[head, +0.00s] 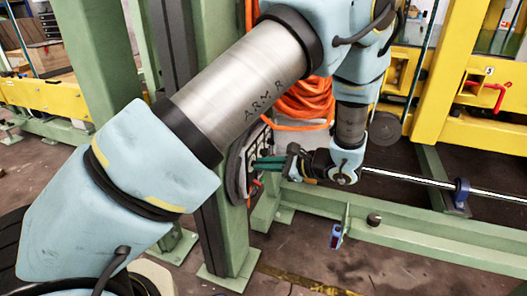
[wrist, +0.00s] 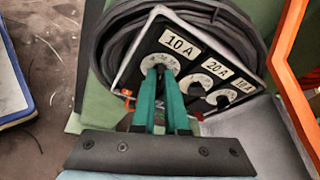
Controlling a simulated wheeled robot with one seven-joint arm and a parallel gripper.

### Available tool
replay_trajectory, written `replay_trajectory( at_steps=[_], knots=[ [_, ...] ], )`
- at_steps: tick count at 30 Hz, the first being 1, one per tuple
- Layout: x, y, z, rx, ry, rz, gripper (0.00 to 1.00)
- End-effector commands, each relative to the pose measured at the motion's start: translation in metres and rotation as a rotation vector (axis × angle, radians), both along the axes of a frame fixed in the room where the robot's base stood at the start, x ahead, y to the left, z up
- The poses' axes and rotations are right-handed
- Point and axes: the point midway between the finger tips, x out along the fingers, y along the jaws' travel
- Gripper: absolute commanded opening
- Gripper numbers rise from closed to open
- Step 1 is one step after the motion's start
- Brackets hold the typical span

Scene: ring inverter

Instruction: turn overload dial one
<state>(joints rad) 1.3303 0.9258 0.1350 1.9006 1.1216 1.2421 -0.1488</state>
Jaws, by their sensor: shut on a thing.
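A tilted control panel (wrist: 187,52) carries three round white dials with black knobs in a row, under labels 10 A, 20 A and a third I cannot read surely. The leftmost dial (wrist: 151,62), under 10 A, is overload dial one by its place in the row. My gripper (wrist: 166,75) has its green fingers closed on the knob of this dial and they hide much of it. The middle dial (wrist: 197,82) and right dial (wrist: 222,98) are clear of the fingers. In the head view my gripper (head: 257,163) reaches left to the panel, seen nearly edge-on.
Black cable (wrist: 104,50) is coiled around the panel. An orange hose (head: 305,100) hangs behind my arm. A green post (head: 222,225) stands beside the panel, and a green beam (head: 400,240) runs low at right. A metal rod (head: 415,180) lies right of my gripper.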

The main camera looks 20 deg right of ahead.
Motion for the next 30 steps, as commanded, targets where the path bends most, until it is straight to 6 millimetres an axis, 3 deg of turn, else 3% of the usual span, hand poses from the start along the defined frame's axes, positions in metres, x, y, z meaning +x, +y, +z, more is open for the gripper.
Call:
replay_trajectory(
  at_steps=[23,24,30],
  knots=[
    [0.0003,-0.0015,0.0000,0.084,0.091,-0.001,0.00],
    [0.0003,-0.0015,0.0000,0.084,0.091,-0.001,0.12],
    [0.0006,-0.0014,0.0002,0.085,0.091,-0.001,0.35]
  ],
)
